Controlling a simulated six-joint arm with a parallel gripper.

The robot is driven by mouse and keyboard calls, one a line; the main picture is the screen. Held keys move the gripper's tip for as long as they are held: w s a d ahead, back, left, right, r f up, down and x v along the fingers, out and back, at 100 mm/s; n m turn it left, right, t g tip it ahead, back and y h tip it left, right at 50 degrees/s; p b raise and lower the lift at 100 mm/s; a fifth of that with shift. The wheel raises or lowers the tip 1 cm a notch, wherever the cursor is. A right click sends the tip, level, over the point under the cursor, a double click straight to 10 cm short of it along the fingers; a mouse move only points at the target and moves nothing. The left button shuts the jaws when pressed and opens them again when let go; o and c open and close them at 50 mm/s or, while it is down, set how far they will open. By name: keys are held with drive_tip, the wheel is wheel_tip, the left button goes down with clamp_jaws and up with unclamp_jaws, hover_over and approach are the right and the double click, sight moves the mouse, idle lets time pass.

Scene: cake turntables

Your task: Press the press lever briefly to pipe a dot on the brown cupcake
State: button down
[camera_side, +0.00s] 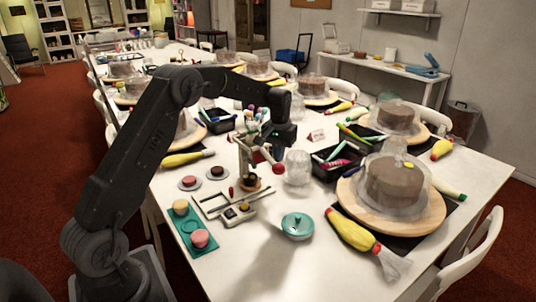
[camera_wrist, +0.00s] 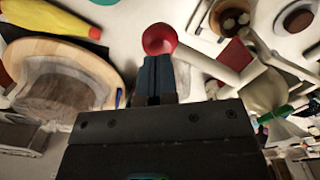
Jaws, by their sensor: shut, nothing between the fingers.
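The press stand (camera_side: 243,155) is near the middle of the table in the side view. Its lever ends in a red knob (camera_side: 278,167), which also shows in the wrist view (camera_wrist: 160,37) just beyond my fingertips. My gripper (camera_side: 278,153) is shut and empty, pointing down right above the knob. It also shows in the wrist view (camera_wrist: 156,62). I cannot tell whether the tips touch the knob. A brown cupcake (camera_side: 251,182) sits under the press, partly hidden by the stand.
Two small plates with round cakes (camera_side: 189,183) (camera_side: 216,172) stand left of the press. A glass jar (camera_side: 298,167) stands close right of the knob. A domed cake (camera_side: 395,187) is farther right.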

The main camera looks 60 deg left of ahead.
sight(279, 165)
idle(0.4)
drive_tip(key=shift+f, duration=2.95)
wheel_tip(279, 165, up, 8)
drive_tip(key=shift+r, duration=0.65)
